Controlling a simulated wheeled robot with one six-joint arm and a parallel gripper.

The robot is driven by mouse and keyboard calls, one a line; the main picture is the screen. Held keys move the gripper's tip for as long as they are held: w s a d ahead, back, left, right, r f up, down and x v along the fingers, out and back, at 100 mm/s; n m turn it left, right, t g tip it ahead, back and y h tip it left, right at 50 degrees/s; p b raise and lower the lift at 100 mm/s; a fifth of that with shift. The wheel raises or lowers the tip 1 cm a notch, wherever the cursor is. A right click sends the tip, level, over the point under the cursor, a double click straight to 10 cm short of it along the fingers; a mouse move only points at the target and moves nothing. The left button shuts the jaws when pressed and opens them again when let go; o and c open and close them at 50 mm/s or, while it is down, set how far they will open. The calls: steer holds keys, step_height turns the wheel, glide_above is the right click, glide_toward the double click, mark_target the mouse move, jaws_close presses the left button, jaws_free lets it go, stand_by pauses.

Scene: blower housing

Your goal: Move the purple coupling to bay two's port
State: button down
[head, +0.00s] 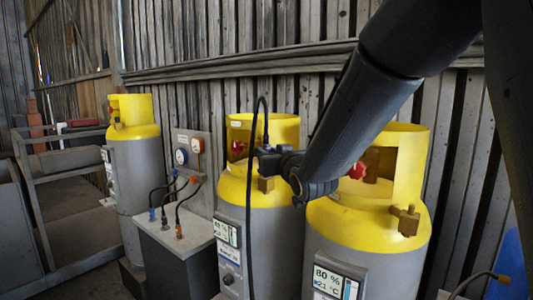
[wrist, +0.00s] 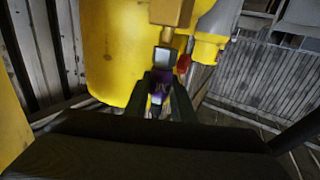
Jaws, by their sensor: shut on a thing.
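My gripper (wrist: 161,92) is shut on the purple coupling (wrist: 160,80), which shows as a dark purple piece between the fingertips in the wrist view. Just beyond it is a brass port (wrist: 172,14) with a square silvery end (wrist: 162,55) on a yellow cylinder top. The coupling lines up roughly with this end; I cannot tell whether they touch. In the head view my gripper (head: 268,160) is at the middle cylinder (head: 262,245), beside its brass port (head: 265,184). The coupling is not clearly visible there. A black hose (head: 249,240) arches above my gripper and hangs down.
A right cylinder (head: 385,262) with a brass port (head: 407,221) stands close by, and a left cylinder (head: 135,165) stands farther back. Between left and middle are a grey box (head: 175,240) with hoses and a gauge panel (head: 191,155). A corrugated wall is behind.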

steer(key=shift+f+b, duration=1)
steer(key=shift+f, duration=0.15)
steer(key=c, duration=1.4)
jaws_free()
steer(key=shift+c, duration=0.2)
steer(key=b+v, duration=0.2)
steer(key=v, duration=0.5)
steer(key=shift+s, duration=0.35)
steer(key=shift+s, duration=0.1)
